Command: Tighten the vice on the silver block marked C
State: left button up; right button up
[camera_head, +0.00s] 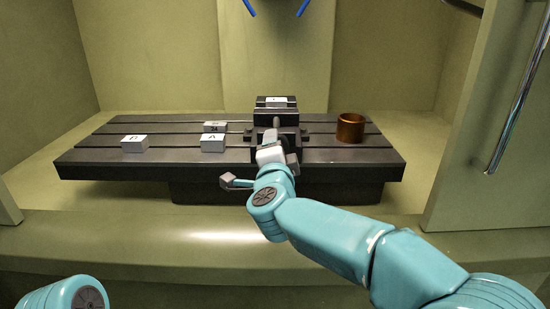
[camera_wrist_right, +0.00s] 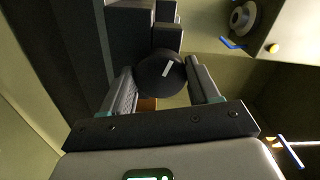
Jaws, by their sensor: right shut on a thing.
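The dark vice (camera_head: 262,120) stands at the middle of the slotted table. A silver block with a white top label (camera_head: 276,101) sits at the back of the vice; its letter is too small to read. My right gripper (camera_head: 271,138) is at the front of the vice. In the right wrist view its two fingers (camera_wrist_right: 162,88) are shut on the round black vice knob (camera_wrist_right: 158,76), which has a white mark. The block is not clear in the wrist view. My left gripper is out of view; only part of my left arm shows at bottom left.
Several loose silver blocks lie on the table (camera_head: 345,157) left of the vice, among them a left one (camera_head: 134,147) and a nearer one (camera_head: 213,146). A copper-coloured cylinder (camera_head: 350,130) stands to the right. A door with a handle (camera_head: 515,105) is at the right.

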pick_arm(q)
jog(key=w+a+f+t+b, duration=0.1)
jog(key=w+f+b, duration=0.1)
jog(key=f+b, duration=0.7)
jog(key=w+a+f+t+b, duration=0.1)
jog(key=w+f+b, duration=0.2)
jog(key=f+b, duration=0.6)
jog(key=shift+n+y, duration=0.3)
pick_arm(e)
jog(key=n, duration=2.5)
jog(key=shift+d+f, duration=0.15)
jog(key=shift+f, duration=0.05)
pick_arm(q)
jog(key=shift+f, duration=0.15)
pick_arm(e)
jog(key=o, duration=1.1)
jog(key=shift+c, duration=0.2)
jog(key=shift+r, duration=0.1)
